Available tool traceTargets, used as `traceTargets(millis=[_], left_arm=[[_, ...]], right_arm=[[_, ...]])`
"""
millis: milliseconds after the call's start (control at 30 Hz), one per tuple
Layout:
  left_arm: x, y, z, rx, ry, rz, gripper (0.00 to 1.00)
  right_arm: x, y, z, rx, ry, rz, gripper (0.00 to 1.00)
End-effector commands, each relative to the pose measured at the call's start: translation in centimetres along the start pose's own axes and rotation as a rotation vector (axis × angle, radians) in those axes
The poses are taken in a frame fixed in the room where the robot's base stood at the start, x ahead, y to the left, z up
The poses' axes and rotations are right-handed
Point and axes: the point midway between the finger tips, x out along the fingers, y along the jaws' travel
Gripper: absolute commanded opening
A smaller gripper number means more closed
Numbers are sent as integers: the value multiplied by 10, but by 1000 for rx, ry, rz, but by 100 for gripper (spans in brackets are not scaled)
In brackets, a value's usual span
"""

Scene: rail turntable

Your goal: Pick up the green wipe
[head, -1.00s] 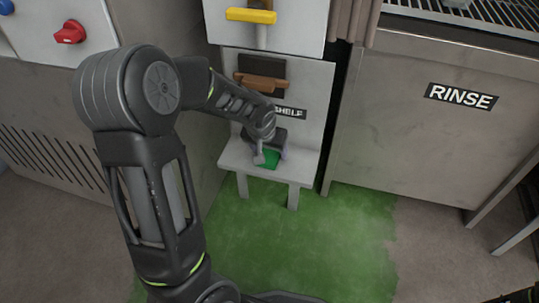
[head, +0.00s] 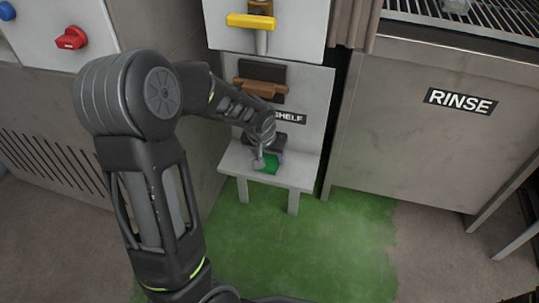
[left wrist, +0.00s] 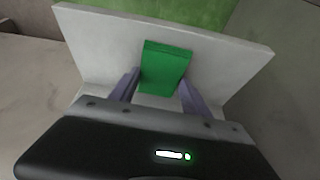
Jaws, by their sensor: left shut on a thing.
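The green wipe (head: 270,164) is a small green block-like piece at the small white shelf (head: 300,176) marked SHELF. My left gripper (head: 268,158) is over the shelf, shut on the wipe. In the left wrist view the wipe (left wrist: 164,68) sits between the two purple-grey fingers of my left gripper (left wrist: 160,82), with the white shelf (left wrist: 225,65) behind it. I cannot tell whether the wipe still touches the shelf. My right gripper is not in view.
A brown handle (head: 258,86) and a yellow handle (head: 250,21) are on the white panel above the shelf. The RINSE cabinet (head: 420,140) stands to the right, and a grey cabinet with a red knob (head: 71,38) to the left. The green floor patch (head: 310,245) in front is clear.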

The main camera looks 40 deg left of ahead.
Motion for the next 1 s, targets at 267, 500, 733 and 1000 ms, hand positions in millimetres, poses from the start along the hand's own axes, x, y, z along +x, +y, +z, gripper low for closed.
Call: traceTargets(millis=[267, 500, 733, 1000], left_arm=[[-30, 0, -9, -1, 4, 1, 17], [-64, 0, -23, 0, 3, 1, 17], [-83, 2, 12, 1, 0, 2, 17], [-108, 5, 90, -2, 8, 2, 17]], right_arm=[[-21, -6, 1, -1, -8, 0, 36], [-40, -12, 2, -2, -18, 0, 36], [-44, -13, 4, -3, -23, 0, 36], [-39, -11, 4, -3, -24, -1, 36]])
